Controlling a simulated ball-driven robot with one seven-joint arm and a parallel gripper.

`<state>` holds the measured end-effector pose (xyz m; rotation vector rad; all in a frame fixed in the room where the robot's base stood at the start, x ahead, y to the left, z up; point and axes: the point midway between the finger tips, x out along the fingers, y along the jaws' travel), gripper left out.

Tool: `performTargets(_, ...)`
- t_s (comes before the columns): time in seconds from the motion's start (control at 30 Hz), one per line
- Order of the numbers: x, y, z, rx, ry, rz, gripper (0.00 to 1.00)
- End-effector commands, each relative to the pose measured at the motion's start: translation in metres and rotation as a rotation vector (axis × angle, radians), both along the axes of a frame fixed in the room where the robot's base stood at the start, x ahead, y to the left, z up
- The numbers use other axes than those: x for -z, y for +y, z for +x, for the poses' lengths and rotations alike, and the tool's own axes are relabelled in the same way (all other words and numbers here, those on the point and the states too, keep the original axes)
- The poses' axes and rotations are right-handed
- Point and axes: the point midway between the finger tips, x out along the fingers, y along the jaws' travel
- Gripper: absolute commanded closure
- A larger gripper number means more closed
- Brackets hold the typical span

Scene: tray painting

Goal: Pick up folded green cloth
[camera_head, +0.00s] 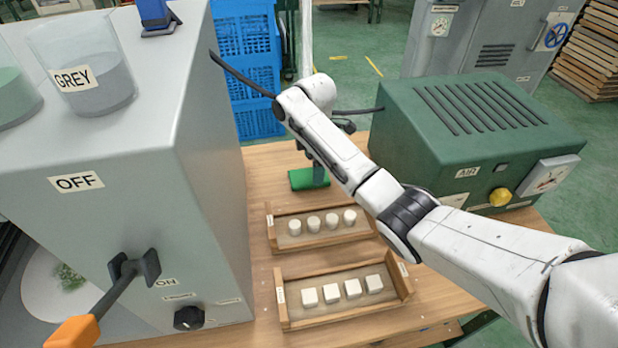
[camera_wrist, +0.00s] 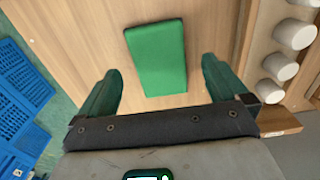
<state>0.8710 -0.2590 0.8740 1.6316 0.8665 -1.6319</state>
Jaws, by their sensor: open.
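The folded green cloth (camera_head: 303,180) is a flat rectangle on the wooden table, behind the rear wooden tray. It also shows in the wrist view (camera_wrist: 157,57), lying ahead of and between my two fingers. My gripper (camera_head: 321,176) is above the cloth at the end of my arm and hides part of it in the head view. In the wrist view my gripper (camera_wrist: 161,84) is open, with green fingers on either side of the cloth's near end and nothing between them touching it. The exact height above the cloth is hard to tell.
A rear wooden tray (camera_head: 275,244) holds several white cylinders; a front tray (camera_head: 290,321) holds several white blocks. A grey machine (camera_head: 214,190) stands left, a green AIR unit (camera_head: 420,150) right. Blue crates (camera_head: 245,70) stand behind. Bare table (camera_wrist: 70,25) surrounds the cloth.

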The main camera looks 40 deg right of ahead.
Motion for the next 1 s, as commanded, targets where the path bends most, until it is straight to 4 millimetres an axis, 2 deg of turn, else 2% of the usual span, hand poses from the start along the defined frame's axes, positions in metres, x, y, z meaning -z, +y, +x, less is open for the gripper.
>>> performTargets(0.2,0.03,0.0,0.002,0.001,0.003,0.001,0.0)
performTargets(0.53,0.037,0.0,0.002,0.0,0.0,0.0,0.0)
performTargets(1.0,0.037,0.0,0.002,0.0,0.0,0.0,0.45)
